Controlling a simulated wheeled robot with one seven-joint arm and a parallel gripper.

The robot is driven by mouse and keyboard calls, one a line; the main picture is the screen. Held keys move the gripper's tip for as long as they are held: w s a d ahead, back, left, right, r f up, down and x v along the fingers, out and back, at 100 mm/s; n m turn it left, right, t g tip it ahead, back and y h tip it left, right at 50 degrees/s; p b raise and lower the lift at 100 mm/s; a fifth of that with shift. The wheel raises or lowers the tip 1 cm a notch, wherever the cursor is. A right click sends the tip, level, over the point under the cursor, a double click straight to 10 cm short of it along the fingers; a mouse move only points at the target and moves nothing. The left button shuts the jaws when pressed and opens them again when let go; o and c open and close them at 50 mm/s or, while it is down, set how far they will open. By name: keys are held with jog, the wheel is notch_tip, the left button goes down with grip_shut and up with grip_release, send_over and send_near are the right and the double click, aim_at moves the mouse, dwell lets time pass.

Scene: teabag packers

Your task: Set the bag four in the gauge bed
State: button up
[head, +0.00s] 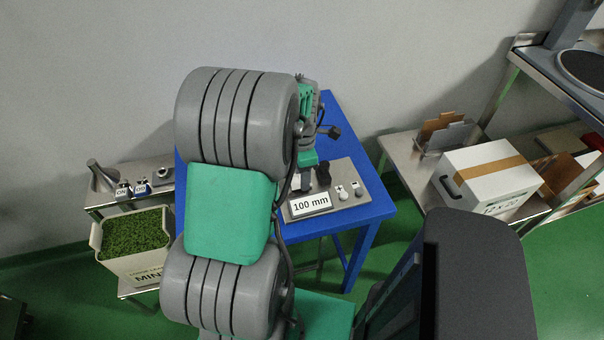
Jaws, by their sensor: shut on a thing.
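The gauge bed (354,205) is a grey plate on the blue table (372,212), with a "100 mm" sign (311,204) at its front. My gripper (306,186) points down over the left part of the bed, largely hidden behind my arm. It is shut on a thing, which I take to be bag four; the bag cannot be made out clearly. Whether it touches the bed cannot be told.
A dark knob (323,172) and small pale fittings (342,192) stand on the bed to the right of my gripper. A tub of green leaves (134,236) is at left. A white box (490,172) stands on the right bench.

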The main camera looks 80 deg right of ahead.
jog(key=shift+f, duration=0.2)
jog(key=o, duration=1.4)
jog(key=shift+o, duration=0.2)
notch_tip(320, 180, up, 12)
jog(key=w+a+r+m, duration=0.1)
jog(key=w+a, duration=0.2)
jog(key=w, duration=0.4)
jog(key=w+a+r, duration=0.1)
jog(key=w+a, duration=0.3)
jog(key=w, duration=0.2)
jog(key=w+a+m+t+h, duration=0.1)
jog(key=w+a+m, duration=0.1)
jog(key=w+a, duration=0.9)
jog(key=w+a+f+m+t+y, duration=0.1)
jog(key=a+m+t, duration=0.1)
jog(key=a, duration=2.1)
jog(key=shift+w+a+m, duration=0.2)
jog(key=shift+m, duration=0.4)
